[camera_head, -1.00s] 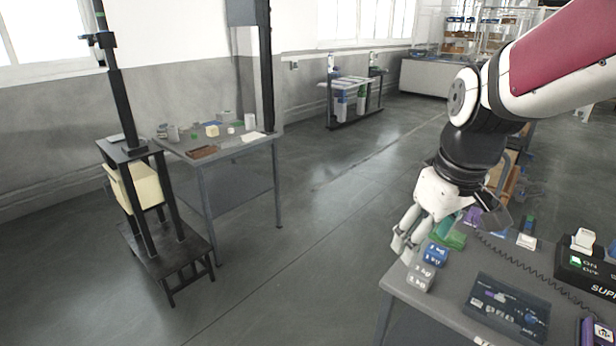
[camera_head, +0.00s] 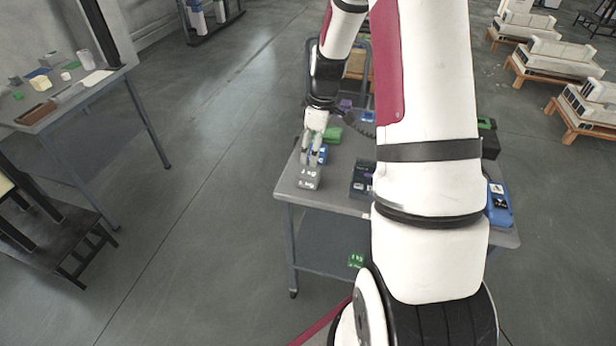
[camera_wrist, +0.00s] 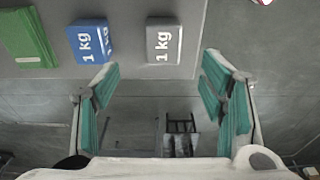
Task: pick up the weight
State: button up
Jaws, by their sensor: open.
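A grey weight (camera_head: 308,179) marked "1 kg" sits near the front left corner of the workbench (camera_head: 335,203). It also shows in the wrist view (camera_wrist: 164,42), ahead of the space between the fingers and near the table edge. A blue 1 kg weight (camera_wrist: 92,42) and a green block (camera_wrist: 28,38) lie in a row to its left. My gripper (camera_head: 310,160) is open and empty, just behind the grey weight in the head view. Its spread fingers also show in the wrist view (camera_wrist: 162,80). I cannot tell whether a fingertip touches a weight.
Dark devices (camera_head: 363,178) and a blue tool (camera_head: 499,204) are on the bench, partly hidden by my arm. A green block (camera_head: 356,260) lies below the tabletop. Another table (camera_head: 62,113) stands left, with clear floor between. Pallets (camera_head: 575,120) with white boxes are at far right.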

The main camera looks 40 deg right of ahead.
aim_at(309, 173)
jog(key=f, duration=0.7)
jog(key=a+f+p, duration=0.1)
jog(key=f, duration=0.2)
jog(key=shift+w+f, duration=0.15)
jog(key=shift+w, duration=0.15)
grip_shut()
